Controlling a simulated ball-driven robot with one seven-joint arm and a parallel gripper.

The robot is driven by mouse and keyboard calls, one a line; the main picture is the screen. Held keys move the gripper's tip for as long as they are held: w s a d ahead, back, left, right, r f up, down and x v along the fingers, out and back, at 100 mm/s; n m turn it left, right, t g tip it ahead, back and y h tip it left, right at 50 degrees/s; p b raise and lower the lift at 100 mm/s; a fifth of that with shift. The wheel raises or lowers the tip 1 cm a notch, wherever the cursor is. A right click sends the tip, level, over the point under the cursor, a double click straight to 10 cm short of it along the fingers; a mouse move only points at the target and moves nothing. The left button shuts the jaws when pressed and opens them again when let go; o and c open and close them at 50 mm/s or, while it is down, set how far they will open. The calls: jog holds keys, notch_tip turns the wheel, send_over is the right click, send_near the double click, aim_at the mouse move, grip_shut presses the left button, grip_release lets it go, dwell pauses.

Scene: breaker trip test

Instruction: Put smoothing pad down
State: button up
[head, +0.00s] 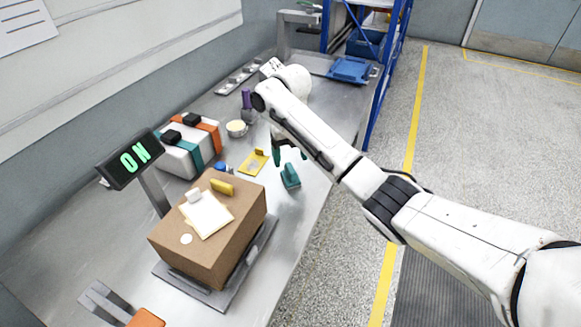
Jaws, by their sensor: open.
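A teal block with a raised grip, which looks like the smoothing pad (290,178), sits on the metal bench near its right edge. My gripper (290,153) is open, with dark green fingers pointing down just above and behind the pad. The fingers look apart from it, though the exact gap is hard to tell. My forearm hides part of the bench behind the gripper. A yellow plate (246,167) with a pale round patch lies on the bench to the left of the pad.
A brown carton (233,233) with papers and a yellow piece on top stands on a scale (170,275), its display reading "ON". Wrapped white boxes (182,160), a small bowl (236,129) and a purple item (247,99) stand behind. Bare bench lies right of the carton.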

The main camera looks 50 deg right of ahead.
aim_at(290, 168)
notch_tip(290, 168, up, 6)
jog(key=shift+f+p, duration=0.15)
jog(key=shift+p, duration=0.45)
